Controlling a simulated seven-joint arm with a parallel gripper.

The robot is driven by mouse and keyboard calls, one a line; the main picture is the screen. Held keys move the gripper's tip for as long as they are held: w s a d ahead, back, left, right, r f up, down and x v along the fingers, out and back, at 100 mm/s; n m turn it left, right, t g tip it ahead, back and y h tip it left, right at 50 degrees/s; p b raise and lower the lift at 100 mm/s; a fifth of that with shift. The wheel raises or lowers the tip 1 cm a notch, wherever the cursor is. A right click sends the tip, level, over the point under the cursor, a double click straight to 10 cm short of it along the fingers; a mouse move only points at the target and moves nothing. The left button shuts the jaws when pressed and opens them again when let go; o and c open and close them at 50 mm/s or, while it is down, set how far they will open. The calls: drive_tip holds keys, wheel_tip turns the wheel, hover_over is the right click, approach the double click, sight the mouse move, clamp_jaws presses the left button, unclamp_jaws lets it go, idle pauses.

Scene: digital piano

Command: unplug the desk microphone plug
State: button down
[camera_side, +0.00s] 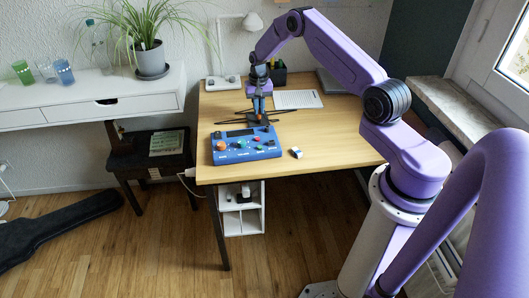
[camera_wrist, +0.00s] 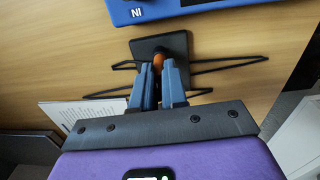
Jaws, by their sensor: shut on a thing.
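My gripper (camera_side: 259,104) points down over the desk, behind the blue control box. In the wrist view its two blue-grey fingers (camera_wrist: 157,72) are closed on an orange-brown piece (camera_wrist: 158,62), which I take to be the microphone plug. Only its rounded end shows between the fingertips; the rest is hidden. A dark square base (camera_wrist: 150,45) lies beneath it on the desk, with thin black cables or rods spreading to both sides. I cannot tell whether the plug is still seated in the base. No separate microphone is clearly visible.
The blue control box (camera_side: 243,153) with colored knobs stands just in front of my gripper. A white sheet or keypad (camera_side: 297,99) lies to the right, a dark pen holder (camera_side: 277,74) behind, and a small white-and-blue object (camera_side: 296,153) near the front. The right part of the desk (camera_side: 340,135) is clear.

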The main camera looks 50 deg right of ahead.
drive_tip(key=shift+r, duration=1.25)
idle(0.5)
drive_tip(key=shift+r, duration=2.45)
